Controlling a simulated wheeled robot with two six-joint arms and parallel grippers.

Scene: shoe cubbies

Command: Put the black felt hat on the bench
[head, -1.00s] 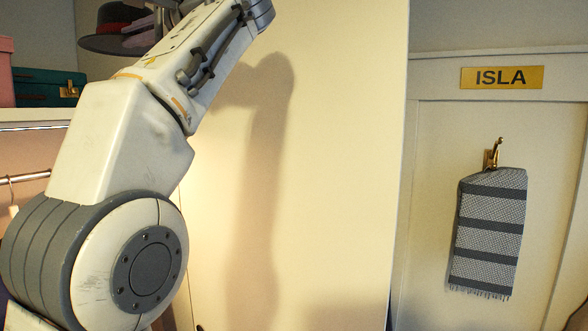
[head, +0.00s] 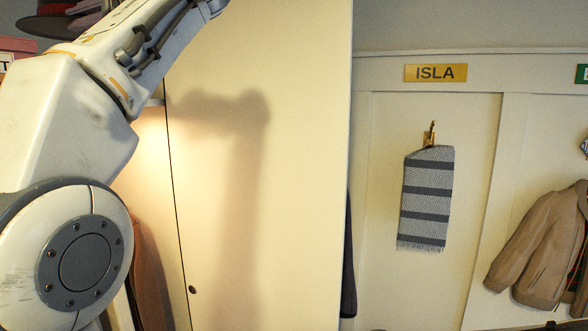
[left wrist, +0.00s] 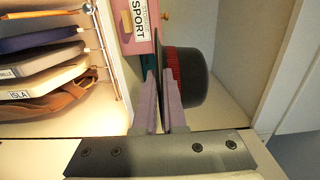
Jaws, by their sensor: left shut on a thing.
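The black felt hat (head: 42,24), dark with a red band, is at the top left of the head view, cut by the edge. In the left wrist view the hat (left wrist: 195,78) is tipped on its side by the camera's angle, its brim reaching between my fingers. My left gripper (left wrist: 160,85) has mauve fingers and is shut on the brim. In the head view the left gripper (head: 90,8) shows only partly at the top, behind my arm. The bench cannot be made out in either view. My right gripper is not in view.
A pink box (left wrist: 138,28) marked SPORT is close beside the hat, on the shelf. Clothes (left wrist: 45,65) hang from a rail. A tall cream panel (head: 265,200) stands beside my arm. Right of it are a striped scarf (head: 427,198), an ISLA plate (head: 435,73) and a tan jacket (head: 540,245).

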